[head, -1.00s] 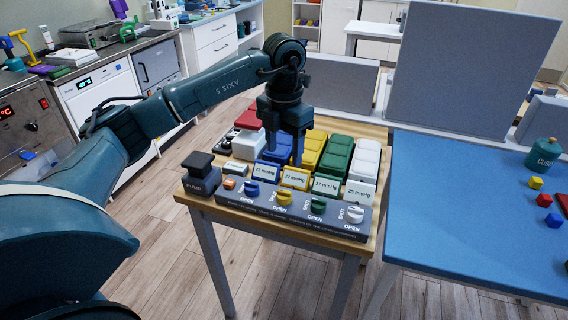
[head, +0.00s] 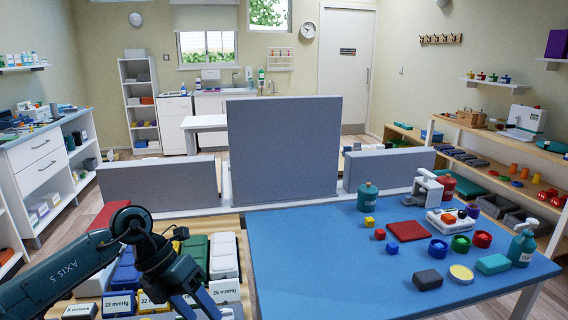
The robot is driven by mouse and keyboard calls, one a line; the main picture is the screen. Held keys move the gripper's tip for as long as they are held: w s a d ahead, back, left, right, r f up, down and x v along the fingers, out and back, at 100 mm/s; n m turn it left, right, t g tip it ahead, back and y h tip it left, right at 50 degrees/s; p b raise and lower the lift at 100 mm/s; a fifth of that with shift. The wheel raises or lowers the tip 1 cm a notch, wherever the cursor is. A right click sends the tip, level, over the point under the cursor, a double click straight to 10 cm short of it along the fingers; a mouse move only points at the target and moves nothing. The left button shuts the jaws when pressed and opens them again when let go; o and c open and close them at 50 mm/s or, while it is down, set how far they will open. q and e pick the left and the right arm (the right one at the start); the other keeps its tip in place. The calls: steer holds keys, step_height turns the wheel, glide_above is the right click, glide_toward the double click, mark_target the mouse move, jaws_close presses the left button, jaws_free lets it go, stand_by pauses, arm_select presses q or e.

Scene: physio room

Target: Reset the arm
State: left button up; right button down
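My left arm comes in from the lower left, and its dark teal gripper (head: 194,301) is low in the picture, over the front of the small wooden table (head: 232,224). Its two fingers look spread apart with nothing seen between them; their tips are near the lower edge. Behind and beside it stand coloured blocks: a blue block (head: 125,277), a green block (head: 195,252) and a white block (head: 223,258), with mmHg labels in front. The arm hides part of the yellow block and the row's front. My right gripper is not in view.
A blue table (head: 330,262) adjoins on the right, holding a red pad (head: 408,231), a teal jar (head: 368,198), a pump bottle (head: 522,243) and small coloured pieces. Grey partition panels (head: 284,150) stand behind both tables. The blue table's left part is clear.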

arm_select(q)
steer(key=s+d+r+n+t+h+p, duration=0.1)
steer(key=s+d+r+n+t+h, duration=0.3)
steer(key=d+h, duration=0.35)
steer(key=s+d+r+n+t+h+p, duration=0.2)
steer(key=d+n+t+h, duration=0.1)
steer(key=d+n+h, duration=0.45)
steer(key=w+a+f+n+t+y+p, duration=0.15)
steer(key=a+f+n+t+y, duration=0.55)
steer(key=n+t+y, duration=0.7)
steer(key=s+a+f+n+g+y, duration=0.2)
steer(key=s+f+n+g, duration=0.2)
steer(key=s+f+n, duration=0.1)
steer(key=s+a+f+n+g+y+p, duration=0.1)
steer(key=s+a+f+n+g, duration=0.2)
steer(key=f, duration=0.6)
steer(key=s+n+g, duration=0.2)
steer(key=s+n, duration=0.1)
steer(key=s, duration=0.1)
steer(key=shift+a+f+y, duration=0.2)
steer(key=shift+a+y, duration=0.05)
steer(key=shift+y, duration=0.15)
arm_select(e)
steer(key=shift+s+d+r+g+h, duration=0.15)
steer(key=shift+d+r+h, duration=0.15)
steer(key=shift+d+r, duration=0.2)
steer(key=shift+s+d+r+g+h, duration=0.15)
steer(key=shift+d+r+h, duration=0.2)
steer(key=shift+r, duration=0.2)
